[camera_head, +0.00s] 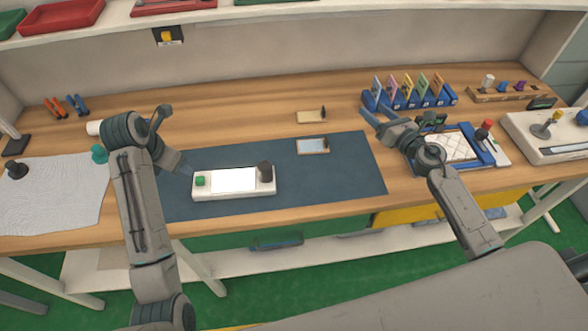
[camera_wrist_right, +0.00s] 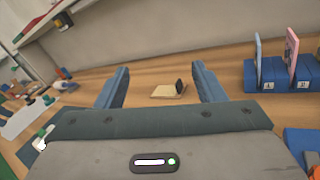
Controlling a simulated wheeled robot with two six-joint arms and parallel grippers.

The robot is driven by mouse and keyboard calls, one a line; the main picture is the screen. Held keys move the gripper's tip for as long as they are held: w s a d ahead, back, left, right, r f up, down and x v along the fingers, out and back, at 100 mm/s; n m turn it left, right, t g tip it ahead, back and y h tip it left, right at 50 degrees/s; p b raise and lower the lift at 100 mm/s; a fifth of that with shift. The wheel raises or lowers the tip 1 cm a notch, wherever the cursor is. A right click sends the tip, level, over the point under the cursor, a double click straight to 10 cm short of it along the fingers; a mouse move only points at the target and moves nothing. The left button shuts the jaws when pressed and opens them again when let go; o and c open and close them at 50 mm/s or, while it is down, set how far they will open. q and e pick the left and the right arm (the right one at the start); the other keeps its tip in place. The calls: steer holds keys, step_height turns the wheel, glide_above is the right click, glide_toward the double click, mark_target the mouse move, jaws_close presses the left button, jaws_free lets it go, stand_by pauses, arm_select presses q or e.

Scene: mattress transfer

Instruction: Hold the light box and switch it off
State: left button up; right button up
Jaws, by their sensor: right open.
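The light box (camera_head: 206,190) is a low white box on the dark mat, left of the table's middle. Its top panel glows white. A green button (camera_head: 200,181) sits at its left end and a dark round knob (camera_head: 265,171) at its right end. My right gripper (camera_head: 396,114) is open and empty, well to the right of the box. Its spread fingers (camera_wrist_right: 162,86) show in the right wrist view.
The dark blue mat (camera_head: 335,181) has free room right of the box. Two small boards lie behind, one tan (camera_head: 309,117) and one framed (camera_head: 311,147). A blue rack of cards (camera_head: 408,100) and a blue tray (camera_head: 480,157) stand near my right gripper. A white cloth (camera_head: 50,195) lies left.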

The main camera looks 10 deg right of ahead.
steer(key=s+a+f+n+g+y, duration=0.1)
steer(key=s+a+f+n+y, duration=0.1)
steer(key=a+f, duration=0.35)
steer(key=s+a+f+n+g+y, duration=0.2)
steer(key=a+n, duration=0.1)
steer(key=a, duration=0.5)
steer(key=n+g+y, duration=0.2)
steer(key=n+y, duration=0.2)
glide_toward(259, 164)
steer(key=shift+d+f, duration=0.1)
steer(key=shift+d, duration=0.4)
steer(key=shift+a, duration=0.35)
steer(key=x, duration=1)
steer(key=shift+w+a+f, duration=0.1)
steer(key=shift+f, duration=0.05)
steer(key=shift+c, duration=0.4)
steer(key=c, duration=1.1)
arm_select(q)
steer(key=shift+c, duration=0.7)
arm_select(e)
steer(key=shift+c, duration=0.9)
arm_select(q)
jaws_close()
